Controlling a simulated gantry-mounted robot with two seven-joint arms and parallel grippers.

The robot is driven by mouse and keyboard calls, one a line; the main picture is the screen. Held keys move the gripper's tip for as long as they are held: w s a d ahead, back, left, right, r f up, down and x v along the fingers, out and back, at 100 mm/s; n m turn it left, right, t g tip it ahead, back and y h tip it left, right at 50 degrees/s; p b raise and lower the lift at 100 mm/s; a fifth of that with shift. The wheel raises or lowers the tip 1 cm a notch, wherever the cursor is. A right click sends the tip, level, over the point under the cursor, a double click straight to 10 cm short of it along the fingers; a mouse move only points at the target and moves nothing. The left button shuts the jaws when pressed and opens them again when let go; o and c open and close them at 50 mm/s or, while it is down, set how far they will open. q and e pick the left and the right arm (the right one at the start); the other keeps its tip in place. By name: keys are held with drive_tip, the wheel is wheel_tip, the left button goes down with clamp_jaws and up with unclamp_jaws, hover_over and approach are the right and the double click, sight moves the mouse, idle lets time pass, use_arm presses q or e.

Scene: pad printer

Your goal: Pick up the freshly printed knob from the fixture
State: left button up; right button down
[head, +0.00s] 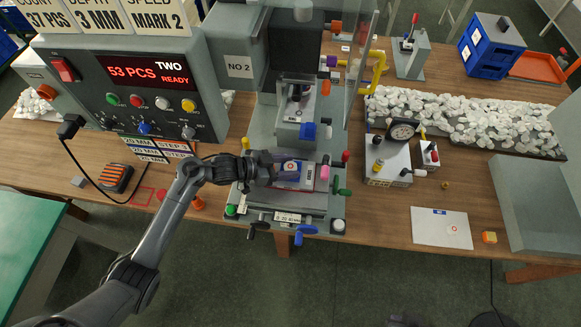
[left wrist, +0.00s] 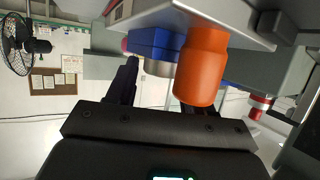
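My right gripper is not in view.
The printer's blue block (head: 309,131) is just behind the fixture. An orange cylinder (left wrist: 202,66) and a blue part (left wrist: 152,43) are close ahead of the left fingers. A printed sheet (head: 441,228) and a grey bin (head: 530,205) are at right.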

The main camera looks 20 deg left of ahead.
use_arm(q)
drive_tip(key=shift+a+f, duration=0.15)
drive_tip(key=c, duration=0.6)
